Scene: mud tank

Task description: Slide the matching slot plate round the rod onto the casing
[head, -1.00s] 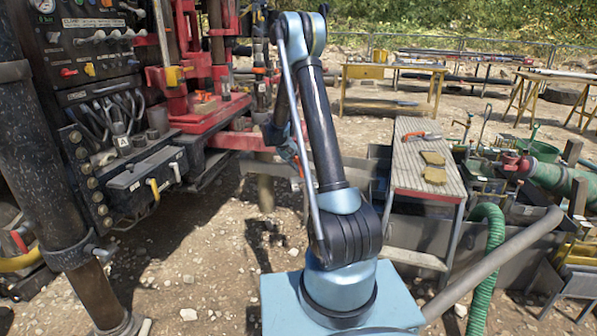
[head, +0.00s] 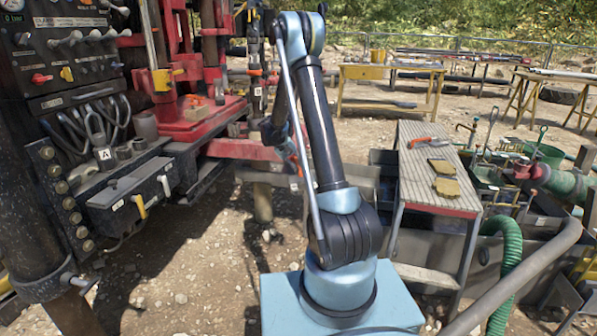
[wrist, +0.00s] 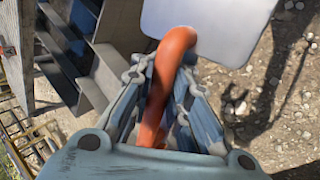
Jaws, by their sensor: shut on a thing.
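In the wrist view my gripper (wrist: 163,78) is shut on the orange handle (wrist: 172,50) of a flat grey plate (wrist: 215,25). The plate reaches past the fingertips and out of the top of the picture; its slot does not show. In the head view my gripper and the plate are mostly hidden behind my arm. A short upright pipe (head: 262,203), perhaps the casing, stands in the ground under the red rig, left of my arm. I cannot clearly make out the rod or whether it meets that pipe.
The drill rig's control panel (head: 75,60) and red frame (head: 205,125) fill the left. A slatted bench (head: 415,180) on the right holds an orange-handled tool (head: 428,142) and yellow gloves (head: 444,187). Stony ground lies between.

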